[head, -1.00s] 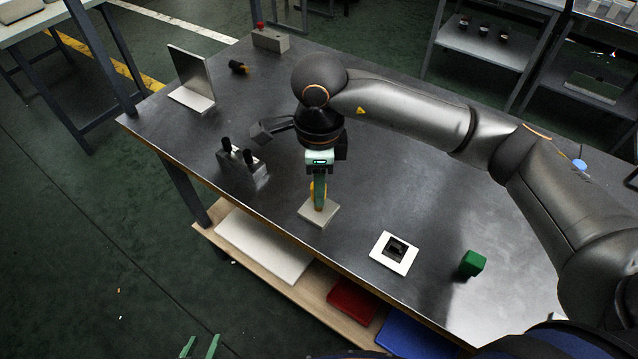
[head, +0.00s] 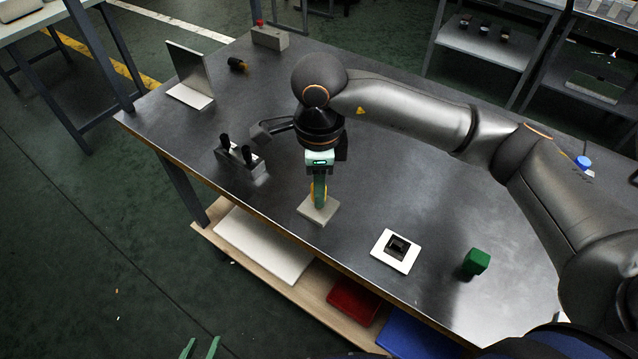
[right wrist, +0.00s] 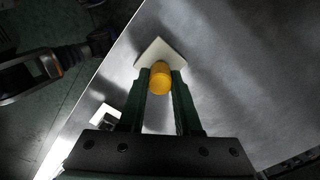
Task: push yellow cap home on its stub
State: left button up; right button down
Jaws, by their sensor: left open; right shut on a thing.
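The yellow cap (right wrist: 160,80) sits between the two green fingers of my right gripper (right wrist: 161,84), which is shut on it. In the head view the cap (head: 312,190) shows only as a sliver beside the finger, and my right gripper (head: 319,192) points down. The cap is right over a pale square base (head: 327,209), which also shows in the right wrist view (right wrist: 150,53). The stub is hidden behind the cap and fingers, so I cannot tell how far the cap is on it. My left gripper (head: 201,350) is open and empty at the bottom edge, away from the table.
On the table are a grey block with black pegs (head: 243,160), a white plate with a dark square socket (head: 396,252), a green block (head: 476,262), an upright metal plate (head: 188,70) and a box with a red button (head: 270,37).

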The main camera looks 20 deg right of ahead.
pick_arm(q)
jog(key=shift+f+b, duration=1.05)
jog(key=shift+f, duration=0.05)
pick_arm(e)
jog(key=shift+f, duration=1.15)
jog(key=c, duration=0.5)
grip_release()
notch_tip(320, 180, up, 2)
jog(key=shift+r, duration=0.1)
pick_arm(q)
jog(key=shift+w+d+r, duration=0.4)
jog(key=shift+d+r, duration=0.2)
jog(key=shift+r, duration=0.15)
pick_arm(e)
notch_tip(320, 180, up, 10)
jog(key=shift+r, duration=0.25)
pick_arm(q)
jog(key=shift+s+f, duration=0.15)
jog(key=shift+s, duration=0.05)
pick_arm(e)
jog(key=shift+f, duration=0.1)
